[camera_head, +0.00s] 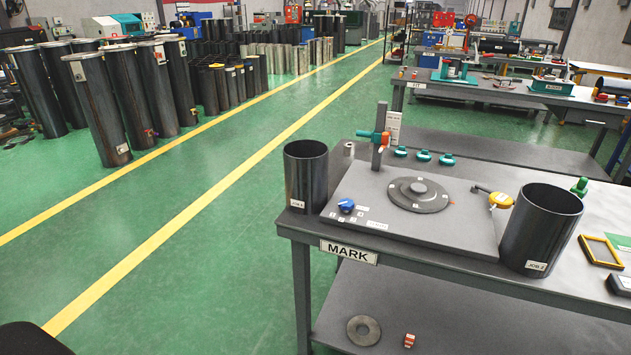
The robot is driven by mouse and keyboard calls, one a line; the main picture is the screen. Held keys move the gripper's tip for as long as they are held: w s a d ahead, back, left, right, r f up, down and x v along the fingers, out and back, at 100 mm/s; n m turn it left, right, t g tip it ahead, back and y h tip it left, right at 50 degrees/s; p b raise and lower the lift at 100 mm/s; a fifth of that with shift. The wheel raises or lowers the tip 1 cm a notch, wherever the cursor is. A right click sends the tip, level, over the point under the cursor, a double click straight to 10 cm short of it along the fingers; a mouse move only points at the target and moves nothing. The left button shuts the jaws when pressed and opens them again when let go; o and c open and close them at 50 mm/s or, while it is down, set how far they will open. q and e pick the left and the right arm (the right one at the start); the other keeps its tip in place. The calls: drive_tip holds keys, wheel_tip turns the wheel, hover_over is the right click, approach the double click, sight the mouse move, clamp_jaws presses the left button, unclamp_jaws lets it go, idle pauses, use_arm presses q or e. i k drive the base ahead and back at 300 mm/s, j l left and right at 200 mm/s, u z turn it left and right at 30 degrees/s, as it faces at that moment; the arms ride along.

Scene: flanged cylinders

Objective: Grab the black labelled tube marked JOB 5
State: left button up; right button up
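Two black tubes stand upright on the grey workbench with the MARK sign. The smaller-looking black tube (306,178) is at the bench's left corner, with a small white label (297,203) low on its front; it seems to start with JOB, but its number is too small to read surely. The larger-looking black tube (541,229) stands at the front right, with a white label (536,266) that seems to read JOB and a digit I cannot make out for certain. Neither of my grippers is in view.
Between the tubes lies a grey plate (340,204) with a round stepped disc (417,194) and an upright post (381,135). A yellow gauge (500,201) and yellow frame (600,250) lie nearby. The green floor (200,280) left of the bench is clear.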

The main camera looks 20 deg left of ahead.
sight(306, 162)
drive_tip(key=j+z, duration=0.4)
drive_tip(key=j, duration=0.5)
drive_tip(key=j+z, duration=0.45)
drive_tip(key=j, duration=0.45)
